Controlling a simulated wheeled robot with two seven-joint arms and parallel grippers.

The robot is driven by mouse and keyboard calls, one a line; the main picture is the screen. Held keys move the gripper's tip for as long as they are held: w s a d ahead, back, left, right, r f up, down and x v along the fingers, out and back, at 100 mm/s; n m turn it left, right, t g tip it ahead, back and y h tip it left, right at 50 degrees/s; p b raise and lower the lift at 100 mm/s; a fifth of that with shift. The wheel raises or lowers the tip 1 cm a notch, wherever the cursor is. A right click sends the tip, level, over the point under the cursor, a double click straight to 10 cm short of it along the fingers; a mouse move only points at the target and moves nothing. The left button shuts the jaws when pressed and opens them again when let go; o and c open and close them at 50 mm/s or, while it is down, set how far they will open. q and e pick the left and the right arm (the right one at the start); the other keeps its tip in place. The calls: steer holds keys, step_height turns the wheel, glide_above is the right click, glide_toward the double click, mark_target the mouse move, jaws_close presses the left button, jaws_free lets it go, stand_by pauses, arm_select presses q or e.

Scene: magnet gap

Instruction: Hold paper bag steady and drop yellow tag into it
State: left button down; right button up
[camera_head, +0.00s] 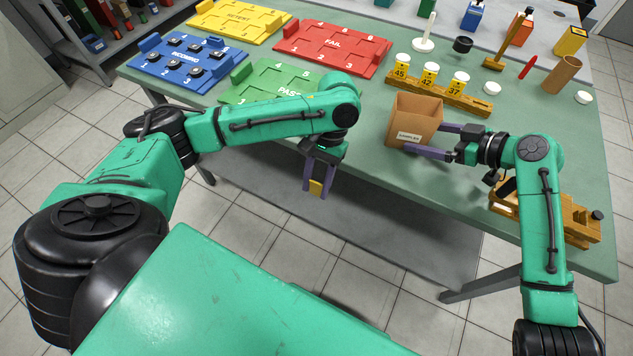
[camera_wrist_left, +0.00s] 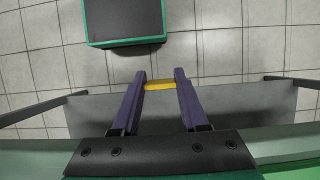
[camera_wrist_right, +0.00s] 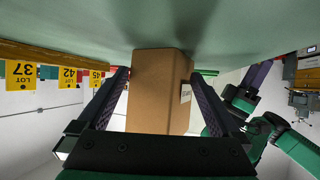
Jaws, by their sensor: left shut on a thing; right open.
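The brown paper bag (camera_head: 414,118) stands upright and open-topped on the green table, with a white label on its front. My right gripper (camera_head: 428,139) is open, its purple fingers reaching around the bag from the right. In the right wrist view the bag (camera_wrist_right: 158,92) stands between the two spread fingers (camera_wrist_right: 160,90); I cannot tell if they touch it. My left gripper (camera_head: 316,187) is shut on the yellow tag (camera_head: 316,187) and points down, in front of the table's edge. In the left wrist view the tag (camera_wrist_left: 158,85) lies between the fingertips.
Blue (camera_head: 168,68), yellow (camera_head: 238,24), red (camera_head: 325,52) and green (camera_head: 265,84) trays lie left of the bag. A wooden rack (camera_head: 436,98) with white-capped bottles stands behind it. A wooden stand (camera_head: 580,222) is near my right arm.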

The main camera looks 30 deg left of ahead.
steer(key=c, duration=0.7)
arm_select(q)
steer(key=w+d+r+n+h, duration=0.1)
steer(key=w+d+r+n, duration=0.25)
steer(key=r, duration=0.55)
steer(key=w+d+r+n+h, duration=0.1)
steer(key=w+d+r+n, duration=0.1)
steer(key=w+r, duration=0.5)
steer(key=w+d+r+n+t+h, duration=0.3)
steer(key=w+d+r+n+t, duration=0.4)
steer(key=n, duration=0.5)
steer(key=shift+w+a+f+n+g+y, duration=0.1)
steer(key=shift+w+a+f+g, duration=0.25)
steer(key=shift+f, duration=0.55)
steer(key=shift+w+a+f+n+g+y, duration=0.15)
steer(key=shift+f+g, duration=0.3)
steer(key=shift+f, duration=0.45)
steer(key=shift+w+a+f+g+y, duration=0.1)
steer(key=shift+w+f+g, duration=0.25)
steer(key=shift+f, duration=0.55)
steer(key=shift+c, duration=1.8)
jaws_free()
steer(key=shift+s, duration=0.1)
